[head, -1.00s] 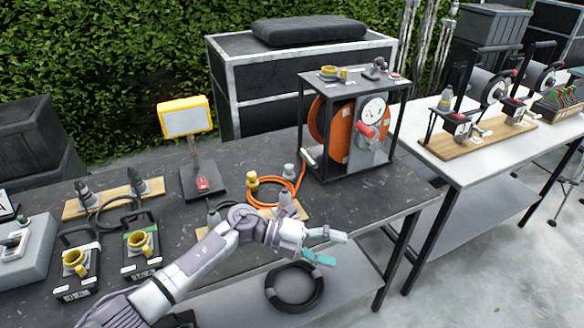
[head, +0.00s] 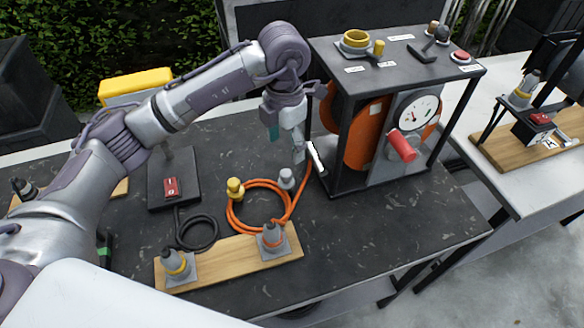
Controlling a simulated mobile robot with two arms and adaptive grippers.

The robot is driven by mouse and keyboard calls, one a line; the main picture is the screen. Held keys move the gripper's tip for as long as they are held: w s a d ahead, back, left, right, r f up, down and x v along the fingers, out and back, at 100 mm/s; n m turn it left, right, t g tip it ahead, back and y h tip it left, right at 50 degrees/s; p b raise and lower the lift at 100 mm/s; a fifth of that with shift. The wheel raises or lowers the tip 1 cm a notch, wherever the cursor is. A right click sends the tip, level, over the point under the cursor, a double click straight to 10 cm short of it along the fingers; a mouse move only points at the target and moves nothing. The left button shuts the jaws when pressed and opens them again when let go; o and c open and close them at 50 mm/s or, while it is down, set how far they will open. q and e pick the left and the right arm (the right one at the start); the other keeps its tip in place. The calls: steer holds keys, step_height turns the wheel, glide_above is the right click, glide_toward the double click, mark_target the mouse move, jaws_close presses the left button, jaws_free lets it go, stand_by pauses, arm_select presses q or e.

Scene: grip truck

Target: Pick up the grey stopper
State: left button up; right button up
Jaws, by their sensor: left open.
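A small grey stopper (head: 287,178) stands on the dark table, at the right side of an orange cable coil, left of the framed reel unit. My left gripper (head: 287,146) points down, just above the grey stopper in the picture. Its fingers are apart, one with a teal pad, and nothing is between them. The exact height over the stopper is hard to tell. The stopper is mostly uncovered. My right gripper is out of view.
A yellow stopper (head: 235,189) stands at the coil's left. A wooden board (head: 228,262) with two grey cone-shaped plugs lies in front. The black-framed reel unit (head: 338,150) rises close at right. The dark table (head: 375,235) is bare at front right.

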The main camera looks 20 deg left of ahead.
mark_target(286, 174)
arm_select(q)
steer(key=f, duration=0.2)
steer(key=s+f+p, duration=0.1)
steer(key=f, duration=0.1)
steer(key=shift+f, duration=0.4)
steer(key=shift+w+f, duration=0.2)
steer(key=shift+f, duration=1)
steer(key=shift+w+f+p, duration=0.1)
steer(key=shift+f+p, duration=0.55)
steer(key=shift+f, duration=0.3)
step_height(286, 174, down, 4)
steer(key=shift+w+r+p, duration=0.15)
steer(key=shift+r+p, duration=0.1)
steer(key=shift+p, duration=0.3)
steer(key=shift+f, duration=0.3)
steer(key=c, duration=1.3)
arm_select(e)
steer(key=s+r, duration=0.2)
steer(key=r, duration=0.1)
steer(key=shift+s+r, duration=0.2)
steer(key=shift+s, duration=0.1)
arm_select(q)
steer(key=shift+o, duration=0.2)
